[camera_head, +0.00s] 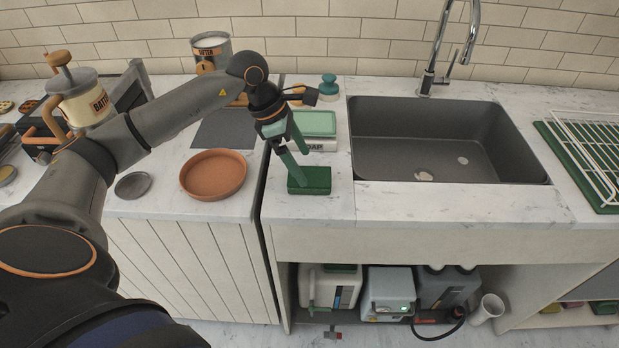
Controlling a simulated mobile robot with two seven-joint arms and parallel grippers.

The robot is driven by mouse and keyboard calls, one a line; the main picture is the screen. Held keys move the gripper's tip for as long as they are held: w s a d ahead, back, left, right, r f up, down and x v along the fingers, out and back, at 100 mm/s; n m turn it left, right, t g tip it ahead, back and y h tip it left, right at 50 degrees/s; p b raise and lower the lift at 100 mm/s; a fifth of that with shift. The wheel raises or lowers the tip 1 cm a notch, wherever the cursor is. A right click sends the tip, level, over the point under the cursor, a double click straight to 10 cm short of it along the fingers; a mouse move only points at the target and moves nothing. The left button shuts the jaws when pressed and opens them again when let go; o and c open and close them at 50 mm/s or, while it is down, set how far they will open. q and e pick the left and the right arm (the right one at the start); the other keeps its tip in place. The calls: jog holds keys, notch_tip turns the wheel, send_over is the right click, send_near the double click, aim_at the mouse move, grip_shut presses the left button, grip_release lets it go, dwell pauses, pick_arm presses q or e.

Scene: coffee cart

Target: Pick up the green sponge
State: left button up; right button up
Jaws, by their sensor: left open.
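The green sponge (315,181) is a dark green block lying on the marble counter, left of the sink and near the front edge. My left gripper (297,165) reaches down to it from above, with its green fingers just over the sponge's left part. The fingers are open, with a gap between them. I cannot tell whether a fingertip touches the sponge. My right gripper is not in view.
A white soap box with a green top (316,124) stands just behind the sponge. The dark sink (440,140) is to the right, with a tall faucet (437,60). A terracotta dish (213,174) is on the left counter. Counter to the sponge's right is clear.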

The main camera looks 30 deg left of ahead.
aim_at(308, 175)
pick_arm(q)
jog(key=x, duration=0.4)
jog(key=shift+a, duration=0.2)
jog(key=shift+f, duration=0.25)
dwell(0.3)
jog(key=c, duration=1.2)
